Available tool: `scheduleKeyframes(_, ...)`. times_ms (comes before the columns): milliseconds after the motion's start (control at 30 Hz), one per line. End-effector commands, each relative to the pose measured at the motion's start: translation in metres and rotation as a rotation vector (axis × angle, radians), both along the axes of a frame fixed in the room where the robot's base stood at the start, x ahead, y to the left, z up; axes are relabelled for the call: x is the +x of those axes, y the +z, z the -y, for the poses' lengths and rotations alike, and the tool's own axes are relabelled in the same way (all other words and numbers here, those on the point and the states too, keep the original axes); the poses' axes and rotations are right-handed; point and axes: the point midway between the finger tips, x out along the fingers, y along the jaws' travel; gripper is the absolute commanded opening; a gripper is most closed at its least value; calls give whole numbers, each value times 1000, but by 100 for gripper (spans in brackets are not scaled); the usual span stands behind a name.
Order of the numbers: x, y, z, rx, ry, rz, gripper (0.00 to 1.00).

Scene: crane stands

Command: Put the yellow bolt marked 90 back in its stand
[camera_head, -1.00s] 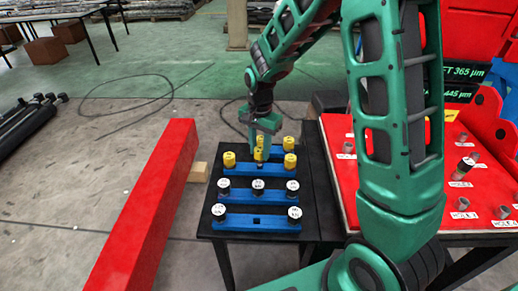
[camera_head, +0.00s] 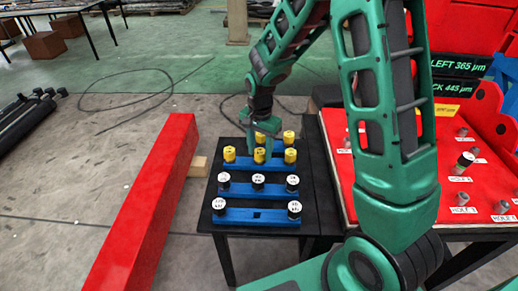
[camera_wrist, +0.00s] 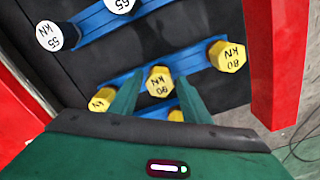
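The yellow bolt marked 90 (camera_wrist: 160,82) stands in the middle of a blue stand (camera_wrist: 193,64), between two other yellow bolts. In the head view the bolt (camera_head: 259,156) looks upright and low in the stand (camera_head: 274,164), level with its neighbours. My gripper (camera_head: 260,146) is right over it, pointing down. In the wrist view my gripper's fingers (camera_wrist: 160,86) are on either side of the bolt head, with a narrow gap at each side. The gripper looks open. The bolt's shaft and its hole are hidden.
Yellow bolts marked 80 (camera_wrist: 228,56) and one other (camera_wrist: 102,98) flank it closely; more yellow bolts (camera_head: 289,137) stand behind. A red beam (camera_head: 150,205) lies left, a red table (camera_head: 400,185) right.

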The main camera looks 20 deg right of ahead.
Motion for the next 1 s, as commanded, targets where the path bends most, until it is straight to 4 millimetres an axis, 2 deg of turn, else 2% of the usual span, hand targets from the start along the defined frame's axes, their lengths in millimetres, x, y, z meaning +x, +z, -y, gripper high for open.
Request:
scheduleKeyframes(467,0,1,0,1,0,1,52)
scheduleKeyframes(1000,1,35,0,0,0,2,52)
